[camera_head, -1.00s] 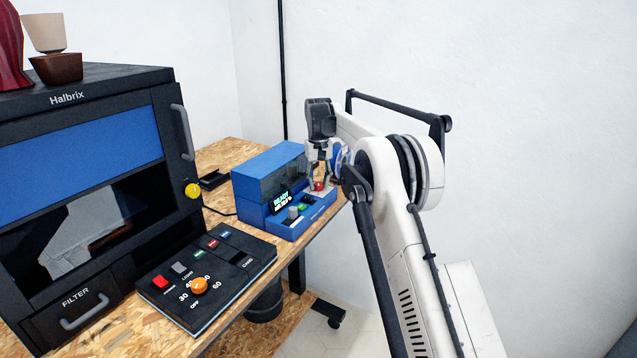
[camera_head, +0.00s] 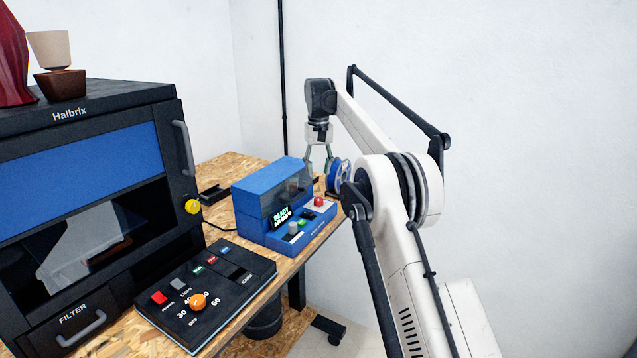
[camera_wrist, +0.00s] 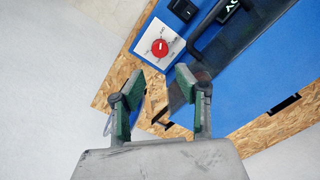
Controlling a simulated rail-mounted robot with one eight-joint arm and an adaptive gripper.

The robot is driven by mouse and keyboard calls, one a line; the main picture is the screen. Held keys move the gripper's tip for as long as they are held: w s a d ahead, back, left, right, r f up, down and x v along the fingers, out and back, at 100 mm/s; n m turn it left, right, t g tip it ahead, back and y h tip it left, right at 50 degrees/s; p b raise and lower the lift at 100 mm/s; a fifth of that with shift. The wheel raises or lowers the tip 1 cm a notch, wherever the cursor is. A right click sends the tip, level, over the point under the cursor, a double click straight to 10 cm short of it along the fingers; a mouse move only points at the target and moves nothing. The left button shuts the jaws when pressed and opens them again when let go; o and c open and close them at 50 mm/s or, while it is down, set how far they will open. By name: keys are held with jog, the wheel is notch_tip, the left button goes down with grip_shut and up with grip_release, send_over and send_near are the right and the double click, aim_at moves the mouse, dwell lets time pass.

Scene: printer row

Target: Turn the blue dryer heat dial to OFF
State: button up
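The blue dryer (camera_head: 262,200) stands on the wooden bench, with a lit display and a sloped front panel. Its red heat dial (camera_head: 318,201) sits on a white plate at the panel's right end. In the wrist view the dial (camera_wrist: 159,47) shows a pale pointer line running roughly up and down the picture; the labels around it are too small to read surely. My gripper (camera_head: 318,172) is above and behind the dial, apart from it. In the wrist view its two green-padded fingers (camera_wrist: 169,82) are spread with nothing between them.
A grey knob (camera_head: 293,228) and a black switch (camera_head: 308,216) are on the dryer's panel. A blue spool (camera_head: 339,174) stands close to my gripper. A black control box (camera_head: 205,290) with an orange dial (camera_head: 198,301) lies nearer, beside the large black printer (camera_head: 85,112).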

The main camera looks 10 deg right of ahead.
jog(key=shift+r, duration=0.9)
